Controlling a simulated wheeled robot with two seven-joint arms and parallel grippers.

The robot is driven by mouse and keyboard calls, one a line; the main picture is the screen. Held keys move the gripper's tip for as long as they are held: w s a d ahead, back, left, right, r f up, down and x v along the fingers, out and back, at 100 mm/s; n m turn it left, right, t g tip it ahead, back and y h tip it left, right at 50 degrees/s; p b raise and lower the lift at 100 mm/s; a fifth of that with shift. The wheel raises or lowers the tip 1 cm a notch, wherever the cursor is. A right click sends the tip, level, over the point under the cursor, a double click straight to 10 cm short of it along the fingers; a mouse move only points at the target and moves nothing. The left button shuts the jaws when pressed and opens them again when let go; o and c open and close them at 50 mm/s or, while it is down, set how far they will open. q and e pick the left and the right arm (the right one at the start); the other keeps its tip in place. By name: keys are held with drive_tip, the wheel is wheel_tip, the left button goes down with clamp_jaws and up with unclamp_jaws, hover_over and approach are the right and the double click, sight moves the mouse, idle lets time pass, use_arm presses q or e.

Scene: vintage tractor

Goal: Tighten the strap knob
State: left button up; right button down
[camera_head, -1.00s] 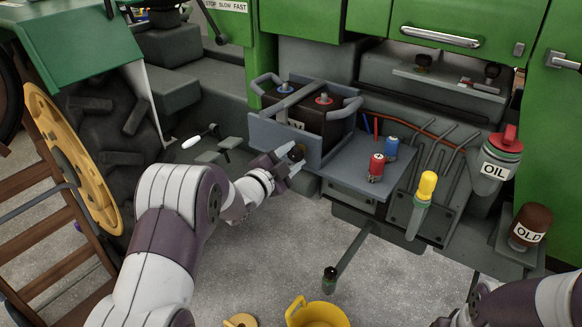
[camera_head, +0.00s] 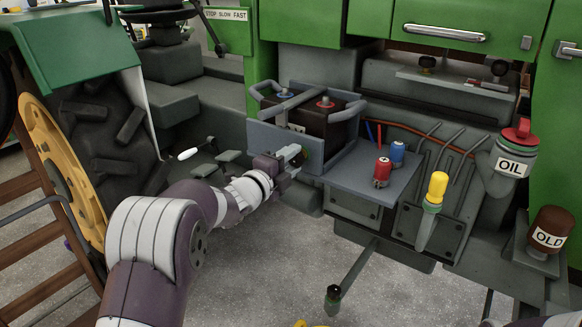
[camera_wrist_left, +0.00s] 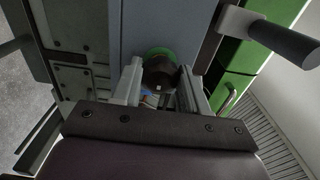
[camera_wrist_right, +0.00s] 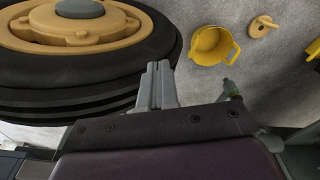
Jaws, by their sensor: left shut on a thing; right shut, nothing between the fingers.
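The strap knob (camera_wrist_left: 160,72) is dark and round with a green ring behind it, on the front face of the grey battery tray. My left gripper (camera_wrist_left: 162,88) is shut on it, one finger on each side. In the head view the left gripper (camera_head: 292,153) reaches the tray from the left and mostly hides the knob. A grey strap (camera_head: 299,99) crosses the top of the dark battery (camera_head: 335,124) in the tray (camera_head: 262,137).
A red terminal pot (camera_head: 382,173) and a blue one (camera_head: 397,152) stand on the shelf right of the battery. A yellow-handled lever (camera_head: 436,188), the OIL can (camera_head: 511,158) and the OLD can (camera_head: 549,232) are further right. A yellow bucket (camera_wrist_right: 211,46) sits on the floor near a large wheel (camera_wrist_right: 75,35).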

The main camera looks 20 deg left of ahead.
use_arm(q)
drive_tip(key=shift+f, duration=0.25)
drive_tip(key=o, duration=1.1)
drive_tip(key=shift+c, duration=0.2)
drive_tip(key=shift+r, duration=0.15)
drive_tip(key=p+v, duration=0.2)
drive_tip(key=v, duration=1.1)
